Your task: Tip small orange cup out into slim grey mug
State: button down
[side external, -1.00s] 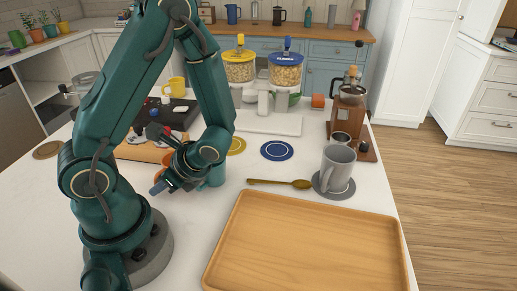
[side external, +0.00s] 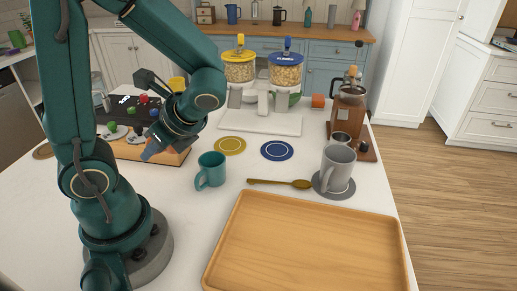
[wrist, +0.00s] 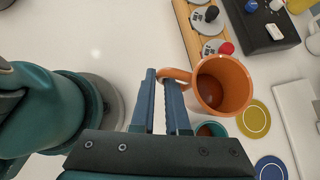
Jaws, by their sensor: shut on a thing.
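The small orange cup (wrist: 238,84) shows in the wrist view, with its open mouth toward the camera. My gripper (wrist: 165,76) is shut on its handle, and the cup body is to the right of the fingers. I cannot tell what the cup holds. In the side view my gripper (side external: 150,150) is above the table at the left, near the wooden board, and the cup is mostly hidden there. The slim grey mug (side external: 337,172) stands upright on a grey round coaster (side external: 346,194) at the right, well apart from my gripper.
A teal mug (side external: 210,171) stands between my gripper and the grey mug. A brown spoon (side external: 285,183), a wooden tray (side external: 310,240), a yellow coaster (side external: 230,146) and a blue coaster (side external: 277,151) lie nearby.

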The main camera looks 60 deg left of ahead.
jog(key=w+f+m+t+h, duration=0.1)
jog(key=w+m+t, duration=0.3)
jog(key=w, duration=0.6)
jog(key=w+d+f+m+t+h, duration=0.1)
jog(key=w+m+t, duration=0.3)
jog(key=w+m, duration=0.3)
jog(key=w+m+t+h, duration=0.1)
jog(key=w+m+t, duration=0.3)
jog(key=w, duration=1)
jog(key=shift+w+d+f+m, duration=0.2)
jog(key=shift+m, duration=0.4)
jog(key=shift+w+d+f+m, duration=0.15)
jog(key=shift+d+f+m, duration=0.05)
jog(key=shift+m, duration=0.4)
jog(key=shift+f, duration=0.5)
jog(key=shift+s+d, duration=0.1)
jog(key=d+r+y, duration=0.1)
jog(key=d+r+m+t+y, duration=0.1)
jog(key=d+r+y, duration=0.1)
jog(key=y, duration=0.1)
jog(key=shift+s+d+r+m, duration=0.15)
jog(key=shift+s+d+m, duration=0.05)
jog(key=shift+s+m, duration=0.1)
jog(key=shift+d+r+t, duration=0.1)
jog(key=shift+d+t, duration=0.05)
jog(key=shift+t, duration=0.15)
jog(key=shift+d+r+y, duration=0.3)
jog(key=shift+y, duration=0.1)
